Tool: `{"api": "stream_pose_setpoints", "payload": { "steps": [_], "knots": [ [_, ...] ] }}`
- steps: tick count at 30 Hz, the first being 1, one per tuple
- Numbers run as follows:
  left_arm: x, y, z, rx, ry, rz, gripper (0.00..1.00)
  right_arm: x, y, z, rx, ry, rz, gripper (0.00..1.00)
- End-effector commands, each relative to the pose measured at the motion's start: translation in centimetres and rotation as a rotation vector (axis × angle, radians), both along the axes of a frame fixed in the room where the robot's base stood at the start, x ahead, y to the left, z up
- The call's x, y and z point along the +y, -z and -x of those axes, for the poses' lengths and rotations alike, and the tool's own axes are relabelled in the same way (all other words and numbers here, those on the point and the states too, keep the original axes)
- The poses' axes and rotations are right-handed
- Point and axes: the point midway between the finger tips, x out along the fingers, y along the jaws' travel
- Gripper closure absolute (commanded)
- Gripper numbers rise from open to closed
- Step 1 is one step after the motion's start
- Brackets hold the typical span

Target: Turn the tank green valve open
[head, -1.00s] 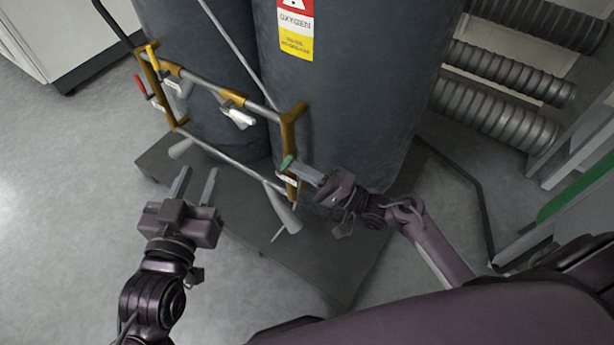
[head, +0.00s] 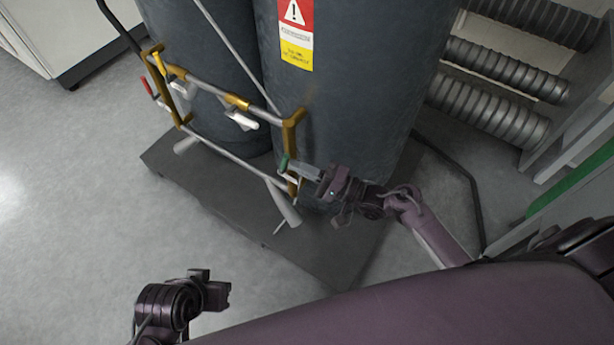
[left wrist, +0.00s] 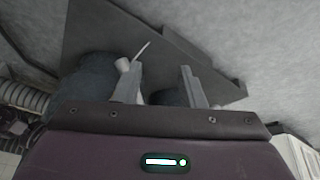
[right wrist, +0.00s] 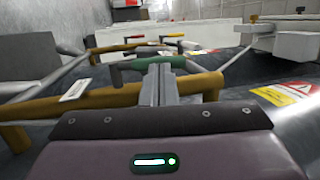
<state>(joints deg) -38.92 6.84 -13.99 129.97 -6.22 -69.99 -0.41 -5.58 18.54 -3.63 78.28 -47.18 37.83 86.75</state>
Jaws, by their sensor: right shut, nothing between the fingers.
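The green valve handle (head: 284,162) sits on the yellow-brown pipe frame in front of the right grey tank (head: 345,110). In the right wrist view the green handle (right wrist: 150,63) lies crosswise just beyond my fingertips. My right gripper (head: 294,166) is at the handle from its right side, shut with its fingers together and nothing between them. Its fingertips (right wrist: 158,70) look close to or against the handle; I cannot tell if they touch. My left gripper (left wrist: 158,76) is open and empty, low and away from the pipes; its fingers are hidden in the head view.
A red handle (head: 147,86), a yellow handle (head: 159,62) and white-tagged valves are on the same pipe frame. The tanks stand on a dark platform (head: 325,255). Ribbed ducts (head: 495,103) are at the right. Grey floor (head: 80,200) is clear at the left.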

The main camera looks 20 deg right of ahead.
Motion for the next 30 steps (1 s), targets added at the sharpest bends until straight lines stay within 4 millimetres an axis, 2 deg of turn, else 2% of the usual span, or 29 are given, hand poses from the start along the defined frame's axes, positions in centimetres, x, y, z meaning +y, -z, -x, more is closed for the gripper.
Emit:
{"api": "stream_pose_setpoints", "payload": {
  "steps": [16,18,24,30],
  "knots": [
    [4.2,-2.0,1.9,0.217,-0.077,-0.117,0.64,0.4,-0.9,-0.4,0.084,0.0,0.065,1.0],
    [4.7,-1.8,2.1,0.245,-0.088,-0.129,0.64,0.4,-1.0,-0.5,0.097,0.0,0.075,1.0],
    [4.9,3.8,1.4,0.236,-0.108,-0.123,0.64,0.5,-1.3,-0.7,0.132,0.0,0.104,1.0],
    [5.4,8.0,1.4,0.222,-0.125,-0.12,0.64,0.6,-1.3,-0.9,0.164,0.001,0.128,1.0]
  ]
}}
